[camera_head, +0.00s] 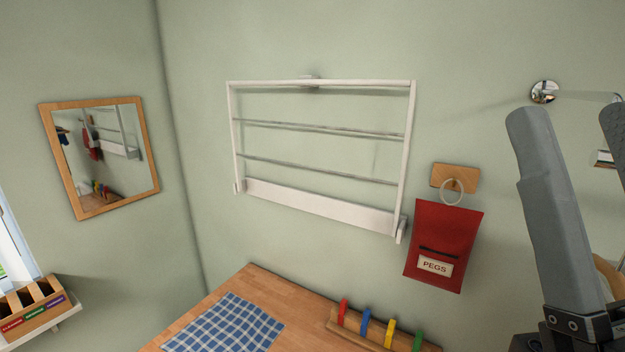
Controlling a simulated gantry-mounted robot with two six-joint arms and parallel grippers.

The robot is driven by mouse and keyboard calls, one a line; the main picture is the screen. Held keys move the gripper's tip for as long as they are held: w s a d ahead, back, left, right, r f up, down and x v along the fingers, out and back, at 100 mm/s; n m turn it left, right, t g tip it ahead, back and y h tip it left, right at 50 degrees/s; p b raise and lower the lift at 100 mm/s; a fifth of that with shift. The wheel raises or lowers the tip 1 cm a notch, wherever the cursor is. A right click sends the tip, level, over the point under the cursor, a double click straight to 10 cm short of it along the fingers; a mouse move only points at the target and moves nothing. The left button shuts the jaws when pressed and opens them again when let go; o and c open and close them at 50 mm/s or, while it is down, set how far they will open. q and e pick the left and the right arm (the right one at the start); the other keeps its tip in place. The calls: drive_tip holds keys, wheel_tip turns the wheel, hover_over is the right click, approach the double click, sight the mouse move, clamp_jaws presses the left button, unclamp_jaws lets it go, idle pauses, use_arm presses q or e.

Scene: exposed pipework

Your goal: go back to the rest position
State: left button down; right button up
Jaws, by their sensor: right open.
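My right gripper (570,118) is at the right edge, close to the camera. Its two grey fingers point up and stand well apart, with nothing seen between them; the farther finger is cut off by the frame edge. My left gripper is not in view. A white wall rack (318,208) with thin rails stands upright, flat against the green wall, with a small catch (310,80) at its top middle. The right gripper is to the right of the rack and apart from it.
A red PEGS bag (440,243) hangs by a ring from a wooden plate (455,178), left of my right gripper. A wooden top (255,282) below carries a checked cloth (228,325) and several coloured pegs (365,320). A mirror (100,158) hangs at left.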

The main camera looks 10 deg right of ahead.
wheel_tip(320, 180, up, 21)
drive_tip(key=w+a+g+y+p, duration=0.1)
drive_tip(key=w+y+p, duration=0.1)
drive_tip(key=p, duration=2.1)
drive_tip(key=shift+w+m+g, duration=0.3)
drive_tip(key=shift+w+g, duration=0.1)
drive_tip(key=shift+w, duration=0.05)
